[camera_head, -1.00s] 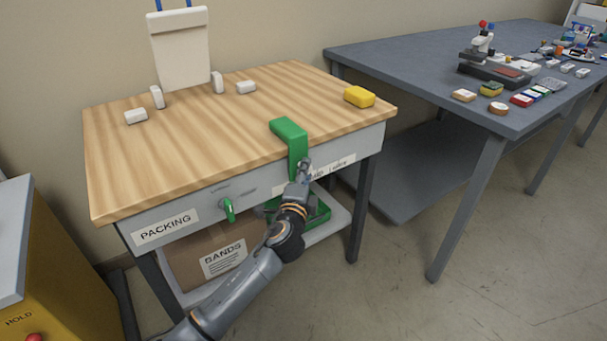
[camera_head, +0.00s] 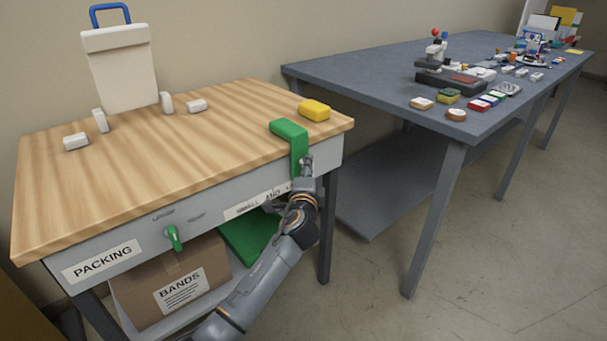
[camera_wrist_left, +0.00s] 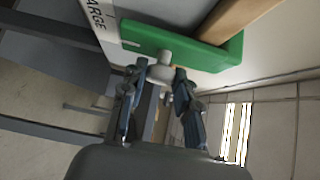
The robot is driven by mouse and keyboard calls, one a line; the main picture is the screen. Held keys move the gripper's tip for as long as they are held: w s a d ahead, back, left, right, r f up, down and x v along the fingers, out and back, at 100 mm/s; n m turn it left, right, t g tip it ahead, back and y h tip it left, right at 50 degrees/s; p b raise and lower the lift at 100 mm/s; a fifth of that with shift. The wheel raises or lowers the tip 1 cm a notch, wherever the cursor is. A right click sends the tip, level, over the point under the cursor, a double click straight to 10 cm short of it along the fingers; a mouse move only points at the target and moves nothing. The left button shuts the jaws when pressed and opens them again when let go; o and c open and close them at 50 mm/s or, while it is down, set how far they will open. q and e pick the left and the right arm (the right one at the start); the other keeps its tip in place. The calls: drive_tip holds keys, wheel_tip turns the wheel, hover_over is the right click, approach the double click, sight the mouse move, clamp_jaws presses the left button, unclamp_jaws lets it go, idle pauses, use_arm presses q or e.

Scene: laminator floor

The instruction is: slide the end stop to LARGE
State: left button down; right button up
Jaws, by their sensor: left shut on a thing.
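The green end stop (camera_head: 289,131) hooks over the front edge of the wooden-topped packing table (camera_head: 150,160), towards its right end. My left gripper (camera_head: 303,170) is at the stop's front, below the table edge, shut on its pale round knob. In the left wrist view, the knob (camera_wrist_left: 163,70) is between the fingers and the green stop (camera_wrist_left: 190,45) lies just beyond. A strip ending in "ARGE" (camera_wrist_left: 96,18) shows beside the stop there. In the head view, the label strip (camera_head: 255,203) reads "SMALL AND" left of the stop; its right part is hidden by my gripper. My right gripper is not in view.
A yellow block (camera_head: 314,110) lies on the tabletop behind the stop. A green lever (camera_head: 174,238) hangs on the table front. A carton marked BANDS (camera_head: 170,280) and a green tray (camera_head: 248,235) are below. A grey bench (camera_head: 400,80) stands to the right.

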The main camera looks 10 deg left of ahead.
use_arm(q)
drive_tip(key=shift+d+r, duration=0.1)
drive_tip(key=shift+r, duration=0.1)
drive_tip(key=c, duration=1.2)
unclamp_jaws()
drive_tip(key=shift+w, duration=0.1)
drive_tip(key=shift+o, duration=1)
drive_tip(key=shift+w+d+f, duration=0.15)
drive_tip(key=shift+f, duration=0.05)
drive_tip(key=shift+s, duration=0.2)
drive_tip(key=s+d, duration=0.1)
drive_tip(key=s, duration=1)
drive_tip(key=shift+s+d, duration=0.2)
drive_tip(key=shift+s, duration=0.15)
